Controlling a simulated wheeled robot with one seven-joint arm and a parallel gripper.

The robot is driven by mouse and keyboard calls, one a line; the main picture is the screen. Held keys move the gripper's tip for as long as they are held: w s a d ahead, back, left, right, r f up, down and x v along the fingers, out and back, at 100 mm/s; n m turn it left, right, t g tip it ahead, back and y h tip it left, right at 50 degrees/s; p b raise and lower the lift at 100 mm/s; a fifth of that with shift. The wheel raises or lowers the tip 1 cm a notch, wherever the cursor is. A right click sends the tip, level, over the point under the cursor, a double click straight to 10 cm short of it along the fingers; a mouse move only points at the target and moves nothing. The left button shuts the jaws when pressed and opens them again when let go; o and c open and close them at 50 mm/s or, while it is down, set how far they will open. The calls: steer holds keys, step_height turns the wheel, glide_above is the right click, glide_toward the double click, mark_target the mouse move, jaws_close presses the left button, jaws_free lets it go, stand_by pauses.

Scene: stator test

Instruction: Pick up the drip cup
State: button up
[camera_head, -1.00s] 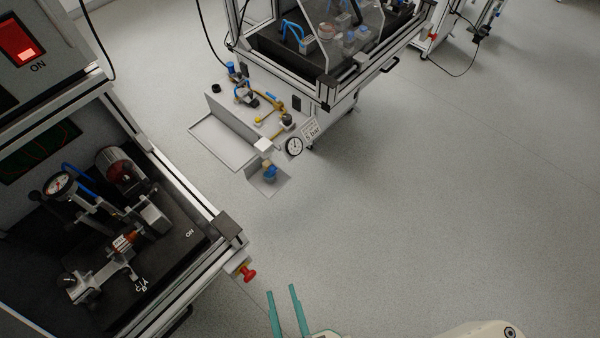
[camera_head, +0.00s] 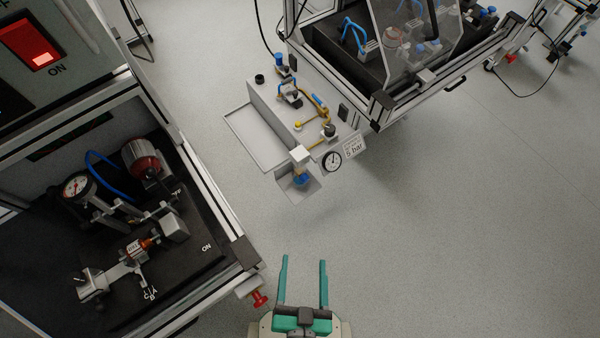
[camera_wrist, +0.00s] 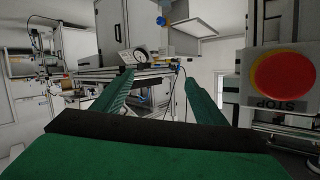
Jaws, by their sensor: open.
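A small blue cup, which looks like the drip cup (camera_head: 301,179), sits in a small grey tray (camera_head: 312,194) at the front of the valve stand, under a pale block; part of it is hidden. A blue shape near the same tray also shows in the wrist view (camera_wrist: 161,20), too small to be sure of. My gripper (camera_head: 304,260) has two green fingers, spread apart and empty. It is in front of the stand and apart from the cup, with bare floor between them. In the wrist view its fingers (camera_wrist: 157,78) also stand apart with nothing between them.
The left bench (camera_head: 215,215) has a metal frame and a red knob (camera_head: 259,298) close to my gripper's left. A STOP button (camera_wrist: 283,80) is close at right in the wrist view. A gauge (camera_head: 331,161) stands beside the tray. The floor at right is clear.

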steer(key=w+d+f+m+g, duration=0.2)
steer(key=w+f+m, duration=0.2)
steer(key=f+m, duration=0.7)
steer(key=m+y, duration=0.6)
steer(key=m, duration=1.1)
glide_toward(303, 185)
steer(key=w+f, duration=0.1)
steer(key=w, duration=0.1)
steer(key=shift+y, duration=0.4)
steer(key=x, duration=0.4)
steer(key=shift+w+a+f, duration=0.1)
steer(key=shift+w+a, duration=0.1)
steer(key=shift+a, duration=0.1)
steer(key=shift+x, duration=3.25)
steer(key=shift+f, duration=0.1)
